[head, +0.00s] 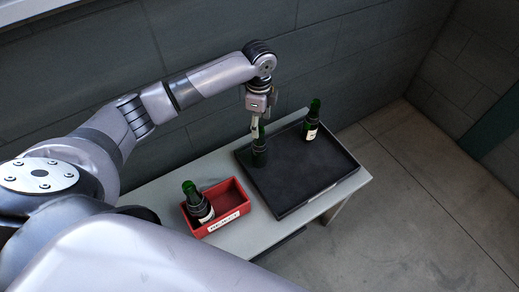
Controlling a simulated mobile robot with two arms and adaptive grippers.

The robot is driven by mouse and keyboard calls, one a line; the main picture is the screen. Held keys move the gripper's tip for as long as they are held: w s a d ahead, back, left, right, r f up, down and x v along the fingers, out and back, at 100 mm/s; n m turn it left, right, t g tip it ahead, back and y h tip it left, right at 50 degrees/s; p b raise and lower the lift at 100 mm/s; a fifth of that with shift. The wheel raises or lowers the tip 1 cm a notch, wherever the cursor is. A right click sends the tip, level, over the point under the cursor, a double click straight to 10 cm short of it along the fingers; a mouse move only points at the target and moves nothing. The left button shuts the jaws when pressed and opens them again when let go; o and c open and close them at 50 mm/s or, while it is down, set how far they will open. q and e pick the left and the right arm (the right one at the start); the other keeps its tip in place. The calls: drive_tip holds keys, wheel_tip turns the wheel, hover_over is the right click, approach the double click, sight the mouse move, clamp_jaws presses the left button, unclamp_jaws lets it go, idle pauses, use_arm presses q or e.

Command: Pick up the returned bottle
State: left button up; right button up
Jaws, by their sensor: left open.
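My left gripper (256,124) points down over a dark green bottle (259,154) that stands near the back left of the black tray. The gripper is open, and its fingers are at the bottle's neck. The gripper hides part of the bottle's top. A second green bottle (312,122) with a pale label stands upright at the tray's back right. A third green bottle (198,206) with a dark and white label is in the red box. I cannot tell from looks which bottle is the returned one. My right gripper is not in view.
The black tray (290,208) has a raised rim and is mostly bare. The red box (236,188) with a white "REJECT" label sits left of it on the pale table (262,236). A grey wall stands close behind the table.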

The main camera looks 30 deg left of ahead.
sight(260, 137)
use_arm(q)
wheel_tip(260, 137, down, 8)
drive_tip(key=shift+d+r, duration=0.1)
drive_tip(key=shift+r, duration=0.15)
clamp_jaws()
idle(0.9)
